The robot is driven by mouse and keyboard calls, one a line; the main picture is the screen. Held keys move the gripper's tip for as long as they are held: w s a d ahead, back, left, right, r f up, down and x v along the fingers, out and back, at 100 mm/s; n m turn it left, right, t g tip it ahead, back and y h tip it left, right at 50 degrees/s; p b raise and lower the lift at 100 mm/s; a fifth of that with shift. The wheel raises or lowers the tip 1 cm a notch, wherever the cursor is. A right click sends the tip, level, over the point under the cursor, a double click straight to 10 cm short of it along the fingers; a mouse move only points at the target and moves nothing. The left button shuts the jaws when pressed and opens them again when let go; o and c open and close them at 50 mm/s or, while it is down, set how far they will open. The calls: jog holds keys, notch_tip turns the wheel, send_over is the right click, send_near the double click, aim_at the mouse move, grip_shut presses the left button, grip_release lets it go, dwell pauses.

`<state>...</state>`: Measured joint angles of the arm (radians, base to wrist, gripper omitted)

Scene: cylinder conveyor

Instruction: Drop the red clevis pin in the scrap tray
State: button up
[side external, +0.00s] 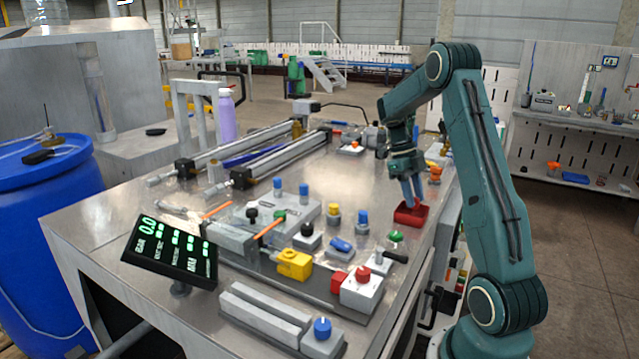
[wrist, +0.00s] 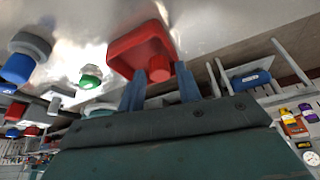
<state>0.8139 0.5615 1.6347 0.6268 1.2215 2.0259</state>
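The scrap tray is a small open red tray (side external: 411,216) near the right edge of the metal table. It also shows in the wrist view (wrist: 125,50). My gripper (side external: 411,199) points down just above the tray, its two blue fingers apart. In the wrist view, the red clevis pin (wrist: 158,70) is upright between the fingertips (wrist: 159,72), its end towards me, over the tray's near side. I cannot tell whether both fingers touch the pin or whether it rests on the tray floor.
A green-topped button (side external: 396,236) and a blue-topped piece (side external: 362,221) stand near the tray. A grey box with a red knob (side external: 361,290) is towards the front. Orange-topped parts (side external: 435,172) stand behind the tray. The table edge is close on the right.

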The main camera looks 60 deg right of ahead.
jog(key=shift+o, duration=0.9)
jog(key=shift+r, duration=0.15)
jog(key=shift+r, duration=2.8)
jog(key=w+n+h, duration=0.1)
jog(key=n, duration=0.1)
jog(key=w+a+n, duration=0.1)
jog(key=n, duration=0.1)
jog(key=w+n+h, duration=0.1)
jog(key=n, duration=0.1)
jog(key=shift+w+a+r+h, duration=0.15)
jog(key=shift+a+r+h, duration=0.05)
jog(key=shift+h, duration=0.1)
jog(key=w+a+r+m+t+y, duration=0.1)
jog(key=w+a+m+t, duration=0.1)
jog(key=w+a+m, duration=0.2)
jog(key=w+a+r+m+t, duration=0.1)
jog(key=w+a+m+t, duration=0.2)
jog(key=a+m, duration=0.7)
jog(key=w+a+r+m+t+y, duration=0.1)
jog(key=w+a+m, duration=0.5)
jog(key=m, duration=1.6)
jog(key=shift+w+a+r+t+y, duration=0.15)
jog(key=shift+a+r+t+y, duration=0.3)
jog(key=shift+a+t, duration=0.65)
